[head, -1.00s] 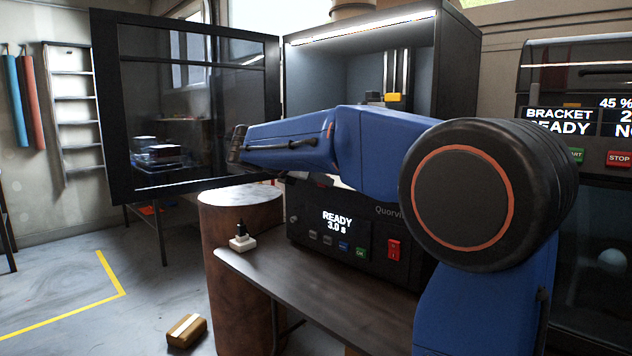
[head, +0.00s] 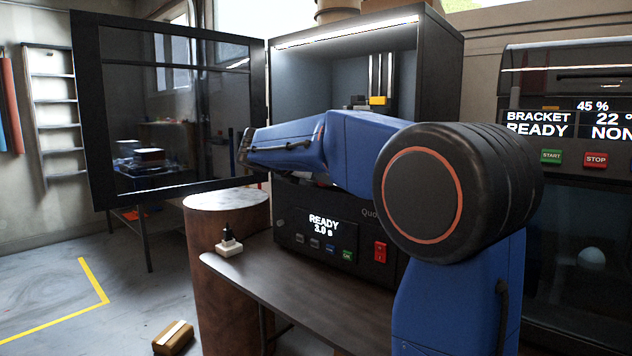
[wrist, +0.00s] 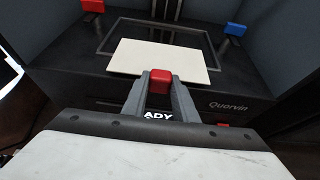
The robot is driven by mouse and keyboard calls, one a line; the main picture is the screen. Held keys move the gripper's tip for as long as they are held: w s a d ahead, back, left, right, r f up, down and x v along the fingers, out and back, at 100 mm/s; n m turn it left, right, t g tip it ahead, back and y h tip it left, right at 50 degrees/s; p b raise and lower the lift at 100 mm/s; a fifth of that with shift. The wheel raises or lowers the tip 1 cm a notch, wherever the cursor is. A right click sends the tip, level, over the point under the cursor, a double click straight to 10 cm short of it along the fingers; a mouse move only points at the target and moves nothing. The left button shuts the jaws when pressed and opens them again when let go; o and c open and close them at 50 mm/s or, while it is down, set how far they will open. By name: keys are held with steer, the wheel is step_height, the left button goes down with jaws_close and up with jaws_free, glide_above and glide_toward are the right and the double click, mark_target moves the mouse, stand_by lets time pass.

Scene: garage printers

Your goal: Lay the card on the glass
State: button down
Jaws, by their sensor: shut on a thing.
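The flat white card (wrist: 156,60) lies across the front of my gripper (wrist: 159,82) in the wrist view. My gripper is shut on a red block-like tab (wrist: 160,76) at the card's near edge. The glass (wrist: 165,30) is a dark framed rectangle inside the printer (head: 300,62). The card is over the glass's front part and the front rim in the picture; I cannot tell whether it touches. In the head view my blue arm hides the gripper, the card and the glass.
A red piece (wrist: 92,5) and a blue piece (wrist: 234,30) stand beside the glass. The printer's door (head: 88,120) is open to the left. A second machine (head: 560,60) stands at right.

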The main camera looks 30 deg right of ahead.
mark_target(336, 181)
steer(key=shift+w+d, duration=0.45)
steer(key=shift+d, duration=0.75)
steer(key=shift+w+d, duration=0.45)
steer(key=shift+d, duration=0.8)
steer(key=shift+w+d, duration=0.45)
steer(key=shift+d, duration=0.75)
steer(key=shift+w+d+f, duration=0.15)
steer(key=shift+d+f, duration=0.2)
steer(key=shift+d, duration=0.15)
steer(key=shift+f, duration=0.4)
steer(key=c, duration=1.4)
jaws_free()
steer(key=shift+o, duration=0.2)
steer(key=shift+a, duration=0.1)
steer(key=v, duration=1.7)
